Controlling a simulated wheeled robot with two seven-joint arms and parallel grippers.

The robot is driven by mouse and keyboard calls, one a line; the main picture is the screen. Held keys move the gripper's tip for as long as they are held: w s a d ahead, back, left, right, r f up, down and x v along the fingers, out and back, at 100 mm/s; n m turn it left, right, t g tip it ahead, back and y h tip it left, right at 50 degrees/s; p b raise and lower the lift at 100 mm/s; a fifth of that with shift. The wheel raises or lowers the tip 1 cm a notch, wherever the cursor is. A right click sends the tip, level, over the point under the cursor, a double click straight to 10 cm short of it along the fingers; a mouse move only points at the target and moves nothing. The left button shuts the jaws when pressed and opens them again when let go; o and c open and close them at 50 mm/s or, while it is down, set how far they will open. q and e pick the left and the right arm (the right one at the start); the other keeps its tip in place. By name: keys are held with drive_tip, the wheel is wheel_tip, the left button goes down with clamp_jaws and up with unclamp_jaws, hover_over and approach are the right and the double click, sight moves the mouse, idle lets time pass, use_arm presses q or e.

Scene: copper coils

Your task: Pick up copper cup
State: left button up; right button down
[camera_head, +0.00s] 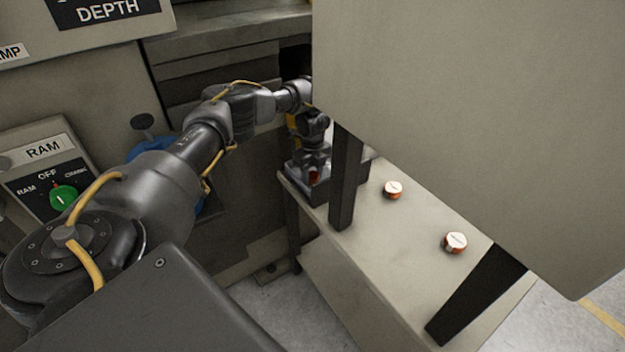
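Two small copper cups with pale tops stand apart on the light table: one nearer the middle (393,190), the other further right and closer to me (455,243). My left arm reaches across from the left, and my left gripper (312,172) points down at the table's far left corner, beside a dark post. A bit of copper colour (314,177) shows at its fingertips; I cannot tell whether it is gripped. The fingers are too small and dark to tell open from shut. My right gripper is not in view.
A large beige panel (470,120) hangs over the table's right side on dark posts (345,180). A machine with a RAM switch box (55,180) stands left. The tabletop between the cups is clear.

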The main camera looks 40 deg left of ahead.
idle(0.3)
